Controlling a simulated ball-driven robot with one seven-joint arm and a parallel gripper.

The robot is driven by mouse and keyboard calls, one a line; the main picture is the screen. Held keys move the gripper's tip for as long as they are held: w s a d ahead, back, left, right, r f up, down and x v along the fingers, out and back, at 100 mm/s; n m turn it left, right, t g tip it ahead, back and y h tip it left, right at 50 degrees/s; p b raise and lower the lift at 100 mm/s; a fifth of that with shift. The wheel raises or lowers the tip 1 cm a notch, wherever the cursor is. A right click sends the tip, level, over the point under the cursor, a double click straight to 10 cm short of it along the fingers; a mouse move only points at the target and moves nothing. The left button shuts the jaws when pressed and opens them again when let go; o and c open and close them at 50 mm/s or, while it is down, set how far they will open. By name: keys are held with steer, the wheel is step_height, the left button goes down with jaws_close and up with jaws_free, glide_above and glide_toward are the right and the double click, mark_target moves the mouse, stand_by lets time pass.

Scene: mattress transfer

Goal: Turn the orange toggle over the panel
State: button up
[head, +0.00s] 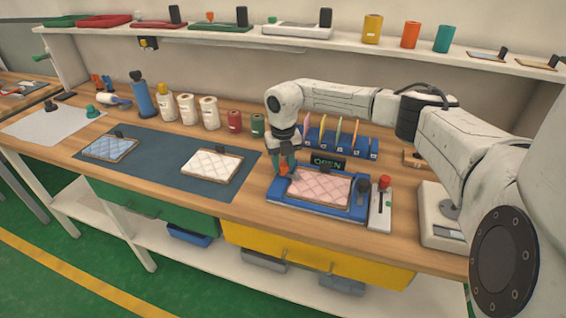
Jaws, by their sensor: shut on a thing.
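A pink quilted panel (318,188) lies in the blue fixture (300,206) at the bench's front. The orange toggle (286,171) is at the fixture's left end, beside the panel's left edge. My gripper (287,168) reaches down from above with its greenish fingers shut on the toggle. The fingers hide part of the toggle, so its exact angle is hard to tell. A dark sign (327,162) reading OPEN stands behind the panel.
A red-knobbed slide unit (380,207) stands right of the fixture, with a white scale-like device (441,232) beyond. The dark mat (150,167) at left holds white and blue panels.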

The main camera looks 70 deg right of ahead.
mark_target(283, 165)
steer(key=o, duration=1)
steer(key=shift+o, duration=0.2)
step_height(283, 165, up, 11)
steer(key=b, duration=0.1)
steer(key=shift+b, duration=0.3)
